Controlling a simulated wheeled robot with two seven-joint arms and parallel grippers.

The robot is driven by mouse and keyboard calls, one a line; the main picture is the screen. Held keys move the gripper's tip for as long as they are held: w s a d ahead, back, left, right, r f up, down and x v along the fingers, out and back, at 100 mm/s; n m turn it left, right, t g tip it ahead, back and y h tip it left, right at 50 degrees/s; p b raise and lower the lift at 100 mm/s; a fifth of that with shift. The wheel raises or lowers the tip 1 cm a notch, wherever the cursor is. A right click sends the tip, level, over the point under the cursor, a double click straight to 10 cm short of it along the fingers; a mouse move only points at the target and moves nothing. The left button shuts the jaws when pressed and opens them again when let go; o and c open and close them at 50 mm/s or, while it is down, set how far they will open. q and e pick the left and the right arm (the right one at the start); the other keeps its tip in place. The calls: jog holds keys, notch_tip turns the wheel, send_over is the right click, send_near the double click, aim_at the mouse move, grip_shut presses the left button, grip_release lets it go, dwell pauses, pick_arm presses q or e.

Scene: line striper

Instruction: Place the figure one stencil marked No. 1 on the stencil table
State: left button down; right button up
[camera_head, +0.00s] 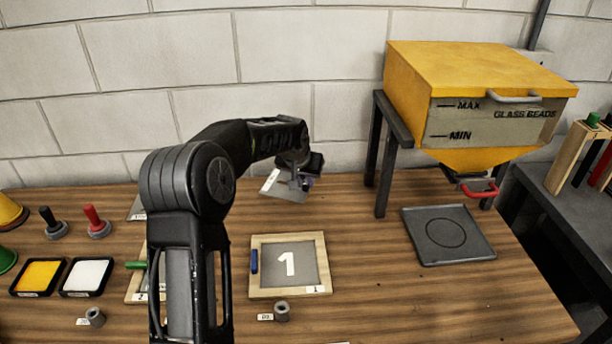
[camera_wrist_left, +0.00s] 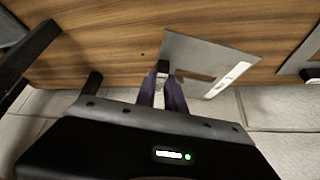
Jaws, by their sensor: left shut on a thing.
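My left gripper (camera_head: 300,182) is shut on a thin grey stencil plate (camera_head: 284,190) with a white label and holds it near the wall at the back of the table. In the left wrist view the plate (camera_wrist_left: 207,52) shows a narrow cut-out beside the gripper (camera_wrist_left: 162,72) and a white strip along one edge; its marking is too small to read. A wood-framed grey panel with a white figure 1 (camera_head: 289,263), a blue handle and a label 1 lies on the wooden table (camera_head: 370,300). My right gripper is not in view.
A yellow glass-bead hopper (camera_head: 455,70) stands at the back right, with a dark plate (camera_head: 447,234) on the table in front. Ink trays (camera_head: 87,275), a red-handled stamp (camera_head: 95,220) and a partly hidden second frame (camera_head: 136,289) are left. The front right tabletop is clear.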

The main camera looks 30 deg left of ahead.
aim_at(304, 190)
pick_arm(q)
jog(key=shift+f+b, duration=0.95)
jog(key=shift+f, duration=1.15)
jog(key=shift+f+b, duration=0.5)
jog(key=shift+f, duration=0.1)
jog(key=c, duration=1.3)
grip_release()
jog(key=shift+c, duration=0.2)
jog(key=b+v, duration=0.1)
jog(key=v, duration=0.7)
jog(key=shift+b, duration=0.3)
jog(key=shift+f, duration=0.1)
